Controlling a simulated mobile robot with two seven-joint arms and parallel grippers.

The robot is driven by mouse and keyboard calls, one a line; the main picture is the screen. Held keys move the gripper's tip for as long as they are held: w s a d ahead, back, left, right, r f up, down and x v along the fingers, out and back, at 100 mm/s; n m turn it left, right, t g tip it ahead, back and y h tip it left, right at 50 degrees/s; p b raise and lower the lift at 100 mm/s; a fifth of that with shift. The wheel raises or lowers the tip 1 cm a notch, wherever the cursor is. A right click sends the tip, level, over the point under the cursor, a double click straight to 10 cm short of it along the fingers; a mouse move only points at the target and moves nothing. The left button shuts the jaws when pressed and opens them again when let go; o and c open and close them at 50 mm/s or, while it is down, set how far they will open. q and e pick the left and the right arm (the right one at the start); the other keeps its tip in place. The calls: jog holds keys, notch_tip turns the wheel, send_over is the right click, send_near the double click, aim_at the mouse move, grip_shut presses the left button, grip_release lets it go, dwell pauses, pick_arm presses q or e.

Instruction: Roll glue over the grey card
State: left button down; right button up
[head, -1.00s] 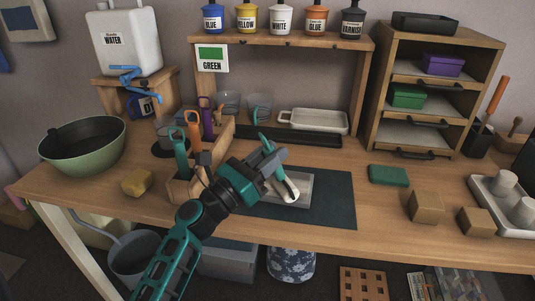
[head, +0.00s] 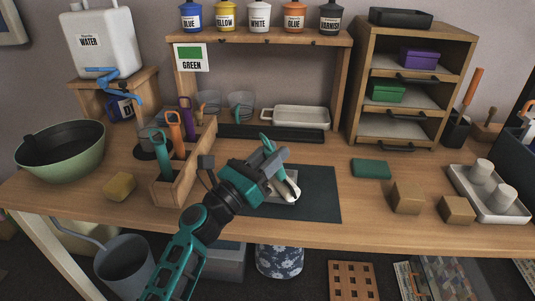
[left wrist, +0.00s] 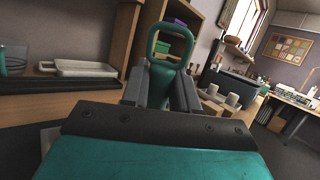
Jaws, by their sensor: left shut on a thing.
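My left gripper (head: 274,172) is shut on a teal-handled roller. Its teal loop handle (left wrist: 152,45) stands up between the fingers in the left wrist view. The pale roller head (head: 292,188) is low over the right end of the grey card (head: 283,199); I cannot tell whether it touches. The card lies on a dark mat (head: 322,205) and is mostly hidden by the gripper. My right gripper is not in view.
A wooden caddy (head: 196,170) with handled tools is left of my arm. A green bowl (head: 60,152) and yellow sponge (head: 119,186) are further left. A teal block (head: 371,168), cardboard boxes (head: 407,197) and a white tray (head: 500,207) are right. A cream tray (head: 298,117) stands behind.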

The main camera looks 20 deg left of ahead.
pick_arm(q)
jog(key=shift+s+a, duration=0.25)
jog(key=shift+a, duration=0.7)
jog(key=shift+s+a, duration=0.2)
jog(key=shift+a, duration=0.75)
jog(key=shift+s+a+b, duration=0.15)
jog(key=shift+s+a, duration=0.05)
jog(key=shift+a, duration=0.75)
jog(key=shift+s+a+b, duration=0.15)
jog(key=shift+s+a, duration=0.05)
jog(key=shift+a, duration=0.75)
